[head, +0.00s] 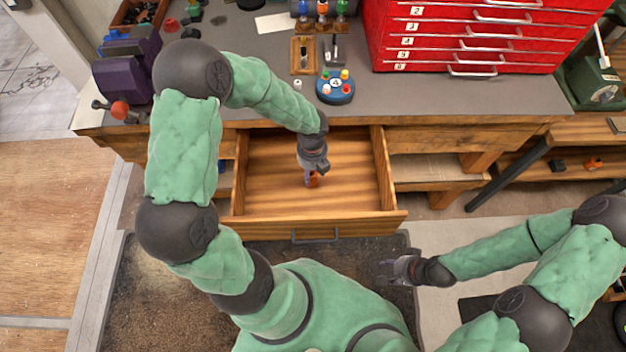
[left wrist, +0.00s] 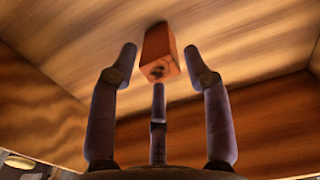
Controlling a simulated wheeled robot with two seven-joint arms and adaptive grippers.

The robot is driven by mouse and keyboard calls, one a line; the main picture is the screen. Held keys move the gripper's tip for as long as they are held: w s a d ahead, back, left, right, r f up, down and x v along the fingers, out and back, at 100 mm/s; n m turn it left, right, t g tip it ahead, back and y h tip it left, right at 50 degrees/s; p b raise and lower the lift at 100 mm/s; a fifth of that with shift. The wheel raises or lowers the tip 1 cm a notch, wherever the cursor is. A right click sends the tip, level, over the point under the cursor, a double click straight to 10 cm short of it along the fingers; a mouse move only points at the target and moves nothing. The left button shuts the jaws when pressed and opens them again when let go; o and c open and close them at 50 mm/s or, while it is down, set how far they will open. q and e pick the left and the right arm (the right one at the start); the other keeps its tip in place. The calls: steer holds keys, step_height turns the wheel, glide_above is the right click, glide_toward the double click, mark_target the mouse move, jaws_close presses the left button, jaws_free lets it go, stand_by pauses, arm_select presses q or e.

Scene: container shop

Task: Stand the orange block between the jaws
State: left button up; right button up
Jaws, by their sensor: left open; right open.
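A small orange block (head: 314,181) lies in the open wooden drawer, partly hidden by my left gripper (head: 311,173) in the head view. My left gripper reaches down into the drawer over it. In the left wrist view, the orange block (left wrist: 160,52) sits ahead of and between the open fingertips (left wrist: 160,62), with visible gaps to the side fingers. A dark mark shows on its near end. A purple vise (head: 126,70) stands at the bench's left end; the gap between its jaws is not clear. My right gripper (head: 388,268) is open and empty, in front of the drawer.
The drawer (head: 270,212) is pulled out of the bench and otherwise looks empty. On the bench (head: 400,95) are a blue round holder (head: 335,91), a wooden tray (head: 303,67), screwdrivers in a rack (head: 322,24) and a red tool chest (head: 470,40).

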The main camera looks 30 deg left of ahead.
mark_target(313, 173)
arm_select(q)
jaws_close()
steer(key=shift+r+p, duration=2.6)
steer(key=shift+p, duration=0.05)
